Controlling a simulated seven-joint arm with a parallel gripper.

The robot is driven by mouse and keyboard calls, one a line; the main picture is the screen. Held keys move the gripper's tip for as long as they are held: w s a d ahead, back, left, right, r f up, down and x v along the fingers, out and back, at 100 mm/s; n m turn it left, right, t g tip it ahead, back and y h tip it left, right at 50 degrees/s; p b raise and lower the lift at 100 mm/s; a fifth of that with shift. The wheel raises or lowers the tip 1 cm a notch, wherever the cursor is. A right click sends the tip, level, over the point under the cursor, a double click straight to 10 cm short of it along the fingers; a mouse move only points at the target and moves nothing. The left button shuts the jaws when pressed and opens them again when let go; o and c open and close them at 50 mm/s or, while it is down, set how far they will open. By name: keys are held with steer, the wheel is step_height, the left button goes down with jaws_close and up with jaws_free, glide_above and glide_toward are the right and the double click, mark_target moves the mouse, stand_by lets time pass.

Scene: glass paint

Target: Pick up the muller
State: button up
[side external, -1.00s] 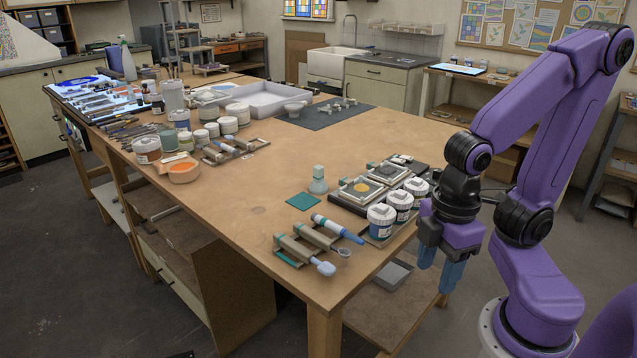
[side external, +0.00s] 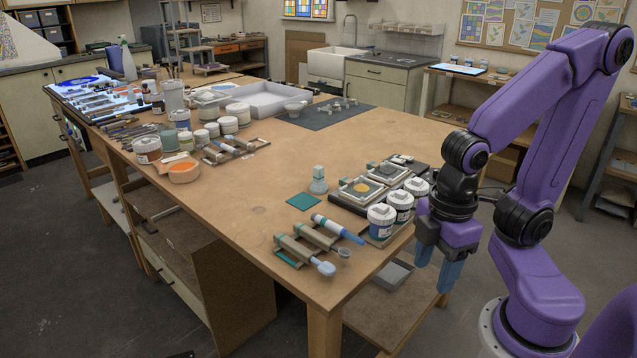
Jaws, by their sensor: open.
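The muller (side external: 318,182) stands upright on the wooden table, with a pale blocky top and a wider, clear-looking round base. It is just left of the dark tray with the paint slabs. My gripper (side external: 437,272) is at the right, beside the table's right edge, pointing down with its two blue fingers. It is open and empty, well apart from the muller, with the white jars between them in the picture.
White lidded jars (side external: 381,221) stand in a row near the right edge. Slabs with paint (side external: 361,188) lie behind them. A teal square (side external: 303,201) lies left of the muller. A rack with a blue tube (side external: 337,229) and spoons is in front. The table's middle (side external: 240,190) is clear.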

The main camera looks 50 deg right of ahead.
steer(key=w+a+r+n+h, duration=0.15)
steer(key=w+r, duration=0.25)
steer(key=w, duration=1)
steer(key=w+a+r+n+y, duration=0.15)
steer(key=w+r, duration=0.25)
steer(key=w, duration=1)
steer(key=n+h, duration=0.2)
glide_toward(318, 167)
steer(key=f, duration=0.4)
steer(key=d+f, duration=0.1)
steer(key=f, duration=0.1)
steer(key=shift+w+f, duration=0.15)
steer(key=shift+f, duration=0.2)
steer(key=shift+d+f, duration=0.2)
steer(key=shift+f, duration=1.3)
steer(key=shift+d+f, duration=0.25)
steer(key=shift+f, duration=1.25)
steer(key=shift+r, duration=0.1)
jaws_close()
